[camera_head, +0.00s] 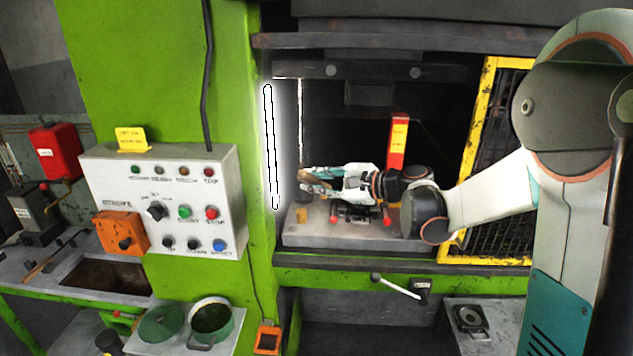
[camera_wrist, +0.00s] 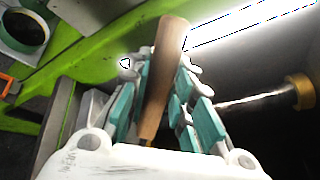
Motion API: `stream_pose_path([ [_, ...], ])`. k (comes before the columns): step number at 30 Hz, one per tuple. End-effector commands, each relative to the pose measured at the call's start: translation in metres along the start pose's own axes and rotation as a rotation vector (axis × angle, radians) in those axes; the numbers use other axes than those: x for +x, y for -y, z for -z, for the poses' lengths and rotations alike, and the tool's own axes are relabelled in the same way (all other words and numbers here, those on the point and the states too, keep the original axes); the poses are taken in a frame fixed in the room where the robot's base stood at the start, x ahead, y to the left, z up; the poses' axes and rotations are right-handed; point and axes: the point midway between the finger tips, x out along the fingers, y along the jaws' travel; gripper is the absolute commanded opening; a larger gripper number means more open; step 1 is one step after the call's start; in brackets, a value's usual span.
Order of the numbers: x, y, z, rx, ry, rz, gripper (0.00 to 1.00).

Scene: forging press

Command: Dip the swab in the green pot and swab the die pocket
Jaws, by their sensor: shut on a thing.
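My gripper (camera_head: 312,182) is over the left part of the press bed, pointing left. In the wrist view my gripper (camera_wrist: 160,68) is shut on a brown wooden handle (camera_wrist: 168,60), which I take to be the swab's. The handle (camera_head: 320,188) shows small in the head view; the swab's head cannot be made out. The green pot (camera_head: 211,318) stands open on the low shelf at lower left, far from my gripper; it also shows at the wrist view's upper left (camera_wrist: 22,32). The die pocket cannot be made out; my gripper and arm cover part of the bed (camera_head: 345,235).
A green lid (camera_head: 160,322) lies left of the pot. The control box (camera_head: 165,195) juts out left of the press opening. A red-and-yellow block (camera_head: 398,142) stands behind my gripper. A bright light tube (camera_head: 270,150) is at left, a yellow-framed mesh guard (camera_head: 478,150) at right.

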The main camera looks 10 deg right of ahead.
Motion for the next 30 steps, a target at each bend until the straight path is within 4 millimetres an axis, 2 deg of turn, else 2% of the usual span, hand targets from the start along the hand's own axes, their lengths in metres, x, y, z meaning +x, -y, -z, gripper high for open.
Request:
stream_pose_path([
  [16,0.0045,0.0085,0.0062,0.0,0.0,0.0,0.0],
  [30,0.0035,0.0067,0.0047,0.0,0.0,0.0,0.0],
])
